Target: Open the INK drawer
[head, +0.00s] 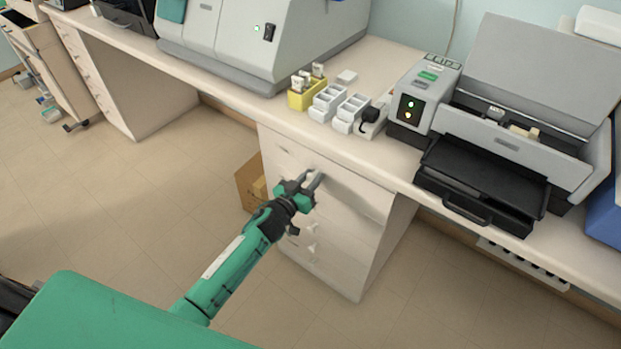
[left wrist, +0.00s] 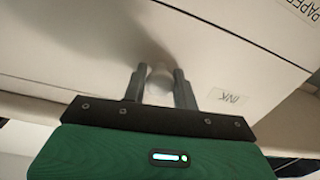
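The INK drawer (left wrist: 215,75) has a white front with an upside-down "INK" label (left wrist: 232,97) in the left wrist view. It appears closed. Its pale round knob (left wrist: 160,76) sits between the two fingers of my left gripper (left wrist: 159,88), with a small gap seeming to show beside it. The fingers are apart, one on each side of the knob. In the head view my left gripper (head: 314,181) is at the upper front of the white drawer unit (head: 350,238) under the counter and hides the knob there. My right gripper is not in view.
Lower drawer knobs (head: 312,228) show below my gripper. A "PAPER" label (left wrist: 304,12) marks a neighbouring drawer front. A cardboard box (head: 248,184) stands on the floor left of the unit. A printer-like machine (head: 515,140) with a black tray (head: 480,185) stands on the counter (head: 385,172).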

